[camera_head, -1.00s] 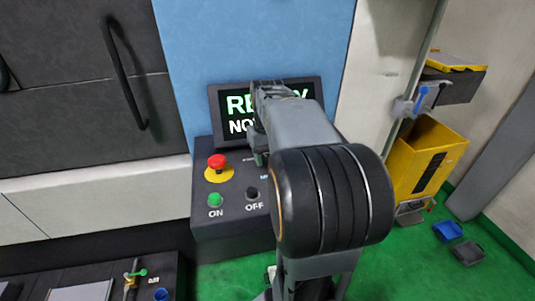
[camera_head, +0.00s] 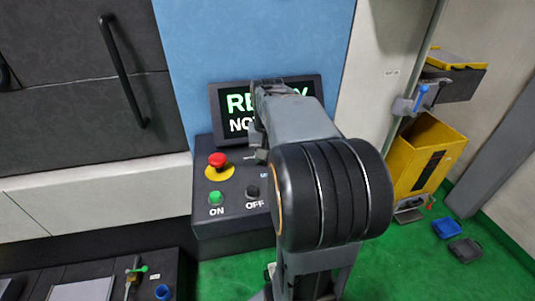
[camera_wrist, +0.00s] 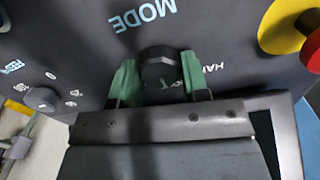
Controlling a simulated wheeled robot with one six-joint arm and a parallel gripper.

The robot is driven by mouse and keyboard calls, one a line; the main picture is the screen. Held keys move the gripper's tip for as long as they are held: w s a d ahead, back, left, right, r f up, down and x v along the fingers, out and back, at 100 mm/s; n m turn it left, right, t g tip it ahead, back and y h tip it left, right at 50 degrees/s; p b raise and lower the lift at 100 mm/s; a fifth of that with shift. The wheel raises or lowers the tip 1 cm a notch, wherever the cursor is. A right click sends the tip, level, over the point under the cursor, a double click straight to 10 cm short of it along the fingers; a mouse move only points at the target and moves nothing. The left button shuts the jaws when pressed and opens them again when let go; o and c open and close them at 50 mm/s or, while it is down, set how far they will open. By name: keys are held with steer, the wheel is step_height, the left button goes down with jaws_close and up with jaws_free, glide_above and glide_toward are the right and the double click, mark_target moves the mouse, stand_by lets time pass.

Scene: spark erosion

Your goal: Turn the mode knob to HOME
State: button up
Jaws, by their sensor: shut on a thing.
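The mode knob (camera_wrist: 158,70) is a dark round knob on the dark control panel, beside the printed word MODE in the wrist view. My gripper (camera_wrist: 157,78) has its two green fingers on either side of the knob, shut on it. Lettering beside the knob is partly covered by the fingers, and I cannot read a HOME mark. In the head view my arm hides the knob. The gripper end (camera_head: 262,152) is low over the panel, in front of the screen (camera_head: 236,115), which shows partly covered green and white text.
A red emergency stop (camera_head: 217,160) on a yellow disc, a green ON button (camera_head: 216,197) and a black OFF button (camera_head: 252,192) are left of my gripper. A small dial (camera_wrist: 42,98) is on the panel's other side. A yellow bin (camera_head: 425,150) stands at right.

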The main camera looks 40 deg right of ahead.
steer(key=o, duration=0.9)
steer(key=shift+o, duration=0.2)
steer(key=shift+r, duration=0.15)
step_height(320, 180, up, 14)
steer(key=p, duration=0.1)
steer(key=shift+f, duration=0.2)
